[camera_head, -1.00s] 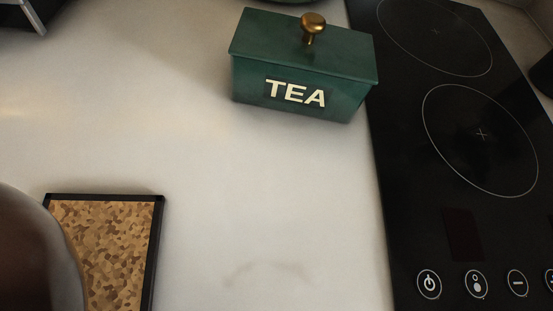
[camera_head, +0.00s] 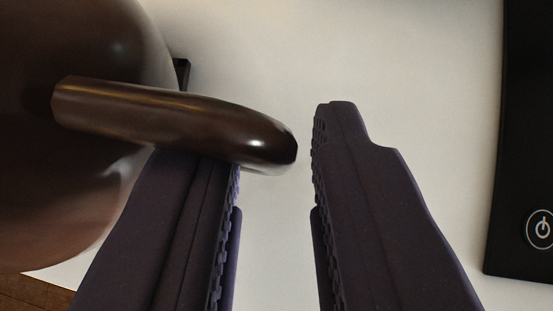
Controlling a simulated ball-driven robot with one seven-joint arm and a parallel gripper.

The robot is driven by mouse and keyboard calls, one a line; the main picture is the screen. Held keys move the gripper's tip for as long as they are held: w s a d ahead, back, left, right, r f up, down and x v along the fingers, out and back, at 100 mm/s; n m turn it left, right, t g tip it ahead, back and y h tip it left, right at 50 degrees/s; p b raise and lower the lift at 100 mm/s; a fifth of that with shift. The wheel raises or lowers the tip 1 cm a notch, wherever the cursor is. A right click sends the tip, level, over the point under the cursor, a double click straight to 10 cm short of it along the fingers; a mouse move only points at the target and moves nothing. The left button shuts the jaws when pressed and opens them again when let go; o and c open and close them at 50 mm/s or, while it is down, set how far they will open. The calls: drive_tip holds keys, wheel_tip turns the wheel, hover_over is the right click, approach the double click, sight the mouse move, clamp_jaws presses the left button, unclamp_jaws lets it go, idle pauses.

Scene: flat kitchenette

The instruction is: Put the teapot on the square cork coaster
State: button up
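The teapot (camera_head: 70,190) is a glossy dark brown round body filling the left of the view. Its thick handle (camera_head: 190,122) sticks out to the right, and its rounded end reaches toward the gap between my fingers. My gripper (camera_head: 275,170) is open, with a wide empty gap between its dark purple fingers. The handle crosses in front of the left fingertip and hides it; whether they touch I cannot tell.
The black cooktop (camera_head: 520,130) lies along the right edge, with a power symbol on it. The pale counter (camera_head: 420,70) between the teapot and the cooktop is clear. A brown wooden surface (camera_head: 35,296) shows at the bottom left corner.

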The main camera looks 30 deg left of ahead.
drive_tip(key=shift+o, duration=0.7)
drive_tip(key=shift+r, duration=0.1)
drive_tip(key=shift+s+r, duration=0.1)
drive_tip(key=shift+r, duration=0.15)
drive_tip(key=p+v, duration=0.6)
drive_tip(key=v, duration=0.5)
drive_tip(key=w+d+r+m+t, duration=0.1)
drive_tip(key=w+d+r, duration=0.2)
drive_tip(key=r, duration=0.5)
drive_tip(key=w+d+r+m+t, duration=0.15)
drive_tip(key=w+r, duration=0.25)
drive_tip(key=r, duration=0.4)
drive_tip(key=w+d+r+t, duration=0.1)
drive_tip(key=w+d+r, duration=0.2)
drive_tip(key=r, duration=0.5)
drive_tip(key=s+d+r+t+h, duration=0.1)
drive_tip(key=d+r, duration=0.3)
drive_tip(key=r, duration=0.4)
drive_tip(key=s+d+r+m+t+h+b, duration=0.1)
drive_tip(key=s+d+r, duration=0.3)
drive_tip(key=r, duration=0.4)
drive_tip(key=s+d+r+m+t+h, duration=0.1)
drive_tip(key=s+d+r, duration=0.1)
drive_tip(key=d+r, duration=0.3)
drive_tip(key=shift+s+r+t+h+b, duration=0.15)
drive_tip(key=shift+r+t+h+b, duration=0.25)
drive_tip(key=shift+r, duration=1.65)
